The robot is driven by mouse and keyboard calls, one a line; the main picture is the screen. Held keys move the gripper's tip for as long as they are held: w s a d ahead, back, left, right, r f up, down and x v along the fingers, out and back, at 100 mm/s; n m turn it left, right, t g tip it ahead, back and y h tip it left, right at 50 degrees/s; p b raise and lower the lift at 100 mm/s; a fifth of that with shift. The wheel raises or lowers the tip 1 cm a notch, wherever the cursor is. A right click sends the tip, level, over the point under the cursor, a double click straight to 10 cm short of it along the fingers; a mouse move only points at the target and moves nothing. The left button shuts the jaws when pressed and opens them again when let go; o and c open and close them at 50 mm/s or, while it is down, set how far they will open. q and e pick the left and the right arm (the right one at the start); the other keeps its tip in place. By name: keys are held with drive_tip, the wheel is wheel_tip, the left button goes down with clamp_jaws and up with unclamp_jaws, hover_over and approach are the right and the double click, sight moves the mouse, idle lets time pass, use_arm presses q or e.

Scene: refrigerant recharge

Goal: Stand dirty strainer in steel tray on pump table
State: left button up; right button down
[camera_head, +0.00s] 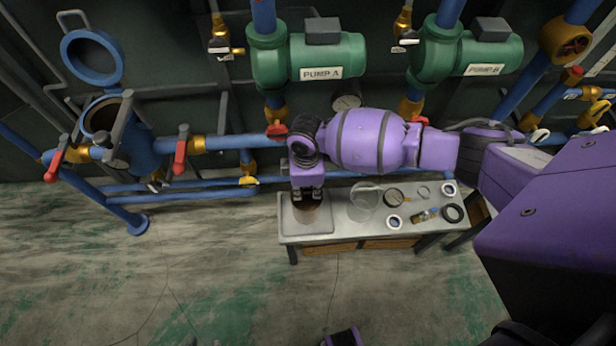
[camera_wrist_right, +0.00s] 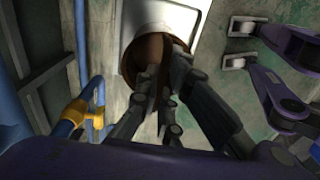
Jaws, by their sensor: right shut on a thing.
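My right gripper (camera_head: 307,196) points down over the left end of the pump table (camera_head: 350,238) and is shut on the dirty strainer (camera_head: 306,213). The brown, round strainer is largely hidden under the gripper in the head view. In the right wrist view the strainer (camera_wrist_right: 148,50) shows its open round rim, with the dark fingers (camera_wrist_right: 165,78) at its wall. The steel tray (camera_head: 325,226) lies flat under the strainer; its pale surface also shows in the wrist view (camera_wrist_right: 192,14). I cannot tell whether the strainer touches the tray. My left gripper is not in view.
Right of the tray stand a clear round vessel (camera_head: 363,205), several rings (camera_head: 452,213) and small brass fittings (camera_head: 424,215). Behind the table are green Pump A (camera_head: 328,57) and blue pipes. An open blue strainer housing (camera_head: 103,118) stands at the left.

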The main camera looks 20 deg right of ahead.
drive_tip(key=shift+f, duration=0.1)
drive_tip(key=shift+f, duration=0.15)
drive_tip(key=c, duration=1.9)
unclamp_jaws()
drive_tip(key=shift+c, duration=0.2)
wheel_tip(320, 180, up, 12)
drive_tip(key=p, duration=0.1)
drive_tip(key=shift+w+r+p, duration=0.2)
drive_tip(key=shift+w+p, duration=0.1)
